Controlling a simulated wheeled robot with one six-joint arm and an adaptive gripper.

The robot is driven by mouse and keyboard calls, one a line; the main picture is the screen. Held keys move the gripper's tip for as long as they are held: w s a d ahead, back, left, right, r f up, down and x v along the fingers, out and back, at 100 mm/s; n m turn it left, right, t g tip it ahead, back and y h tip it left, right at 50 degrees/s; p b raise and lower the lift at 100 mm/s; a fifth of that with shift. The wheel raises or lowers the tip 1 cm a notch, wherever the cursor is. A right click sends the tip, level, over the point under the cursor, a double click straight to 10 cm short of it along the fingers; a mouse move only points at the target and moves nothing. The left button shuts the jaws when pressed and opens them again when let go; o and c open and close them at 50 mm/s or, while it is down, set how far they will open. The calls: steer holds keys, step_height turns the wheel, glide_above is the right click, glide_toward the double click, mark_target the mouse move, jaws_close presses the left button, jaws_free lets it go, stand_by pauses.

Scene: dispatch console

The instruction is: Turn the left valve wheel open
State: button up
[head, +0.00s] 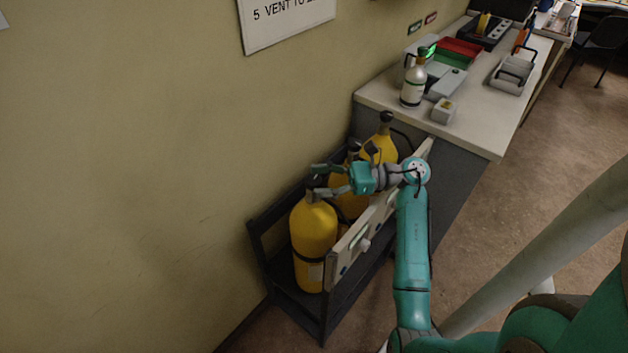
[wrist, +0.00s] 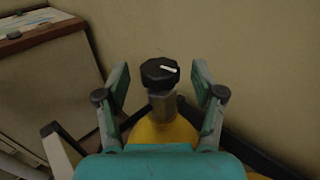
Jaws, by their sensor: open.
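The left yellow cylinder (head: 313,240) stands upright in a dark rack, nearest in the head view. Its black valve wheel (wrist: 158,72) shows clearly in the wrist view, with a white mark on top and a grey valve neck below. My gripper (head: 322,180) is open, at the top of this cylinder. In the wrist view, its two fingers (wrist: 161,86) stand on either side of the wheel, with a gap visible on both sides. In the head view the wheel is partly hidden by my gripper. The other yellow cylinders, including the far one (head: 379,150), stand behind.
The rack's pale front rail (head: 350,243) runs along the cylinders, below my arm. A plain wall (head: 150,180) stands close on the left. A white-topped bench (head: 475,135) beyond the rack carries a bottle (head: 414,85), a small box (head: 443,111) and trays.

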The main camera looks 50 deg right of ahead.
steer(key=v, duration=0.5)
steer(key=shift+s+d, duration=0.2)
steer(key=shift+s, duration=0.05)
stand_by(0.3)
